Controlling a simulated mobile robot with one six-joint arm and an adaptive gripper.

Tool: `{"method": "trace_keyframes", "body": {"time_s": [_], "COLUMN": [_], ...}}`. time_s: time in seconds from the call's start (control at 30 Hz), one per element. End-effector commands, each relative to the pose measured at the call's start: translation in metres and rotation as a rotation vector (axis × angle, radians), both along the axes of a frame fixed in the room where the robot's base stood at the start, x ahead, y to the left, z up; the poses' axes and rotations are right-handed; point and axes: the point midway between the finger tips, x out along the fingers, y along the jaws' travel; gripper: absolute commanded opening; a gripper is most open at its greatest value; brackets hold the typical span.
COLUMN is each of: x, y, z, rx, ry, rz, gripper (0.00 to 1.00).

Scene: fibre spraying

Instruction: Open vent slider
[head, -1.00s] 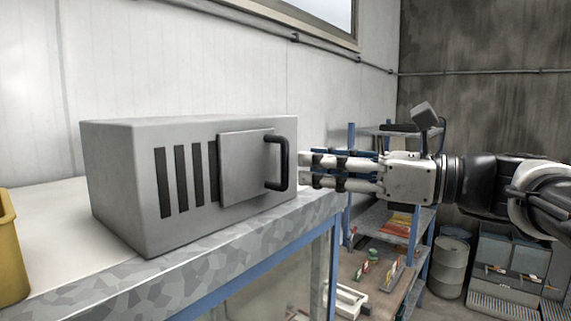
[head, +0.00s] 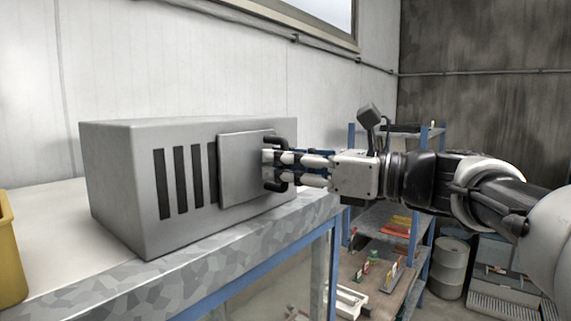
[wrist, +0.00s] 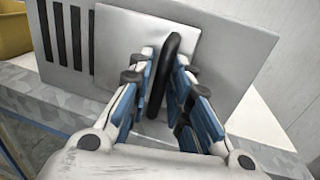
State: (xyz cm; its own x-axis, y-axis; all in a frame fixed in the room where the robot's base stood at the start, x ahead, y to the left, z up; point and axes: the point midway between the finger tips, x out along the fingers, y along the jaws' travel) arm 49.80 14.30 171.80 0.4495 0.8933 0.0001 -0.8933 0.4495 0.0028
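The vent box (head: 120,185) is a grey metal box on the workbench, with several dark vertical slots showing on the left of its front face. The vent slider (head: 240,168) is a flat grey plate on that face, to the right of the open slots. A black handle (head: 278,186) stands at the plate's right side; it also shows in the wrist view (wrist: 172,62). My gripper (head: 268,168) is at the handle, its fingers on either side of it. In the wrist view the fingers (wrist: 168,75) are apart, with visible gaps beside the handle.
The workbench (head: 190,270) has a speckled front edge and blue frame. A yellow container (head: 10,250) stands at the far left. Behind my arm are a blue shelf rack (head: 400,215) with small items and a grey barrel (head: 448,268). The wall rises behind the box.

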Motion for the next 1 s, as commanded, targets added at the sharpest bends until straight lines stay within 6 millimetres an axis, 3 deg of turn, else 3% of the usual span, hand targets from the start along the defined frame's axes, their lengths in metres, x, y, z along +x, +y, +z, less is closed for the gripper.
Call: {"method": "trace_keyframes", "body": {"time_s": [0.23,0.77,1.0], "x": [0.000,0.000,0.011], "y": [0.000,0.000,-0.009], "z": [0.000,0.000,0.002], "rx": [0.000,0.000,-0.001], "ry": [0.000,0.000,0.003], "rz": [0.000,0.000,-0.002], "gripper": [0.00,0.00,0.00]}}
